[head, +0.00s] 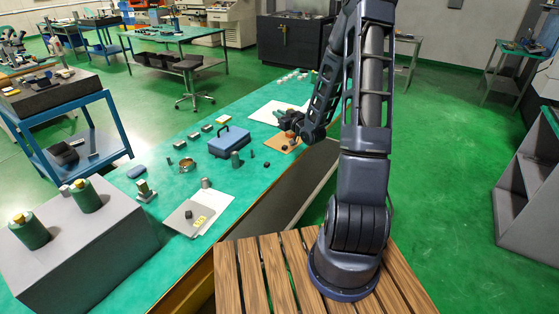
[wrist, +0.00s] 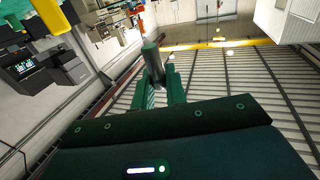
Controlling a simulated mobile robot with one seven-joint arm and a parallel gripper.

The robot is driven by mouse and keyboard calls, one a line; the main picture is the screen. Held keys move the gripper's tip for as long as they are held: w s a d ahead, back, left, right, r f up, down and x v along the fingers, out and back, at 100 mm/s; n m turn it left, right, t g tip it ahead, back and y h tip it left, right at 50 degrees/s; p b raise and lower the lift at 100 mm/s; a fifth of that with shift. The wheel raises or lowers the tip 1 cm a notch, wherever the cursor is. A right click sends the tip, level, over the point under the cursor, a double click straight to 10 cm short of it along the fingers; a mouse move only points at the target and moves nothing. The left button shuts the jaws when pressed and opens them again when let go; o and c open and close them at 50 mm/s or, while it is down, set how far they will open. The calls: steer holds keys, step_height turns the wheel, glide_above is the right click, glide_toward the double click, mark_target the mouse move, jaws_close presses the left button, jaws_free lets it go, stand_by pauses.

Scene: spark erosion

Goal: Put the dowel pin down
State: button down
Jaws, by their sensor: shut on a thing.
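My gripper (head: 290,121) reaches out over the far part of the green bench (head: 168,180) in the head view, close to a tan board (head: 274,146) with a small dark round thing (head: 284,148) on it. In the wrist view my gripper (wrist: 160,85) is shut on a dark, greenish cylinder, the dowel pin (wrist: 152,58), which sticks out beyond the fingertips. The pin cannot be made out in the head view. I cannot tell the exact gap between the pin and the bench.
A blue case (head: 229,141) stands left of the tan board, with small cylinders in front of it. A white sheet (head: 270,113) lies behind the gripper. A grey folder (head: 186,218) lies nearer.

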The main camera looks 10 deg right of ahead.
step_height(320, 180, down, 20)
steer(key=shift+r, duration=0.2)
stand_by(0.9)
steer(key=shift+f, duration=0.2)
steer(key=c, duration=1.4)
jaws_free()
steer(key=shift+c, duration=0.2)
